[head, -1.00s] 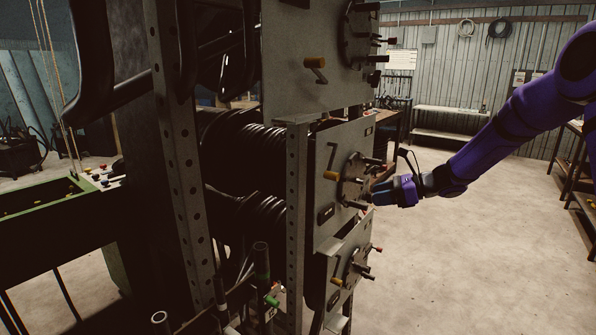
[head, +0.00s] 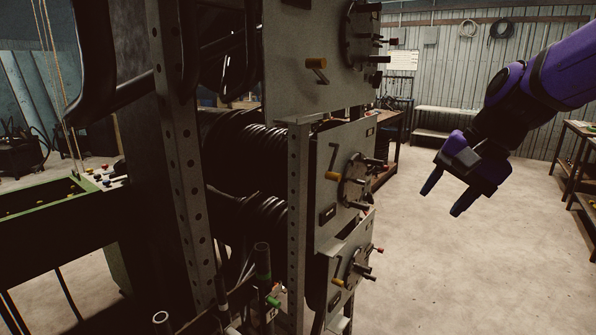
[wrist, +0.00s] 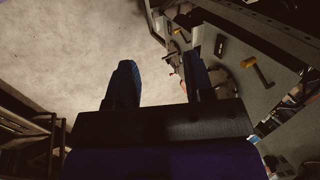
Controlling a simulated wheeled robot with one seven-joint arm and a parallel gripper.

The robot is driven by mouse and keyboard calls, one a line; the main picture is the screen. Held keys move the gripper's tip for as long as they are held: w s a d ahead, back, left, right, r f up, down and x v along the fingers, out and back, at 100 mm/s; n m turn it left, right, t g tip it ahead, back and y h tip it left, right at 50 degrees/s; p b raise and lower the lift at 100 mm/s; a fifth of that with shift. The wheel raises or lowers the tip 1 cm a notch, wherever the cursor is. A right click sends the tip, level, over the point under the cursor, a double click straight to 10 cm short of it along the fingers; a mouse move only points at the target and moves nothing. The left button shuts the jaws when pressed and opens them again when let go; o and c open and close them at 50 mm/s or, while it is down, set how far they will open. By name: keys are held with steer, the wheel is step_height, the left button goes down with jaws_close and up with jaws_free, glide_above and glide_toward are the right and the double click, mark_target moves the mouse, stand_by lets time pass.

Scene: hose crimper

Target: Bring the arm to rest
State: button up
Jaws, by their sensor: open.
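My gripper (head: 441,199) hangs in the air at the right of the head view, over bare floor. Its two fingers point down and to the left. They are apart, with nothing between them. In the wrist view my gripper (wrist: 158,85) shows the same two separate fingers with floor behind them. The hose crimper's stacked grey panels (head: 325,155) stand to the left of my gripper, with a clear gap between. The middle panel carries a round plate with dark pegs (head: 357,182) and a crank with a yellow knob (head: 333,176).
Dark hose coils (head: 262,150) sit behind the panels. A green-edged bin (head: 45,205) stands at the far left. Benches (head: 450,117) line the back wall, and dark shelving (head: 572,150) stands at the right. The floor (head: 430,270) below my gripper is clear.

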steer(key=s+d+n+t+h, duration=0.1)
steer(key=s+d+n+h, duration=0.1)
steer(key=s, duration=0.5)
steer(key=s+d+r+n+t+h, duration=0.1)
steer(key=s+d+n, duration=0.3)
steer(key=s, duration=0.4)
steer(key=shift+d+n+t+h, duration=0.3)
steer(key=shift+t+h, duration=0.1)
steer(key=shift+h, duration=0.3)
stand_by(0.5)
